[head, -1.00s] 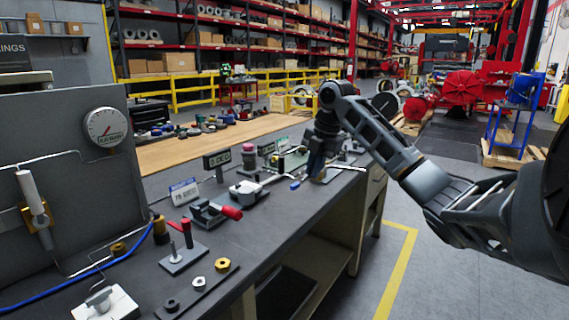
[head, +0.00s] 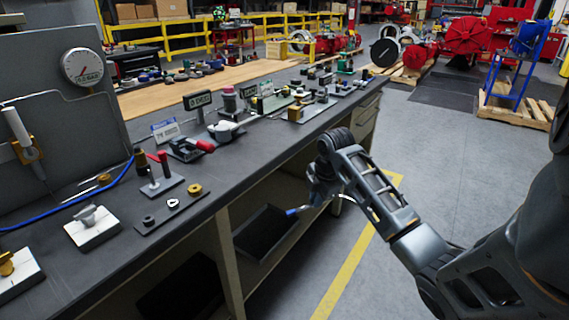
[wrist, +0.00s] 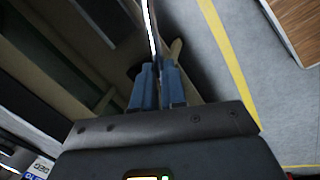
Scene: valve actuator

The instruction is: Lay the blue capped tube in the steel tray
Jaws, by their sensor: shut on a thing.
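My gripper (head: 312,197) is in front of the bench, below its top, beside the open lower shelf.
The grey bench top (head: 255,150) carries valve parts, a red-handled clamp (head: 187,147), a small stand with red posts (head: 160,172) and a nut plate (head: 172,210). The bench edge and legs frame the shelf opening. The floor with a yellow line (head: 350,272) is clear.

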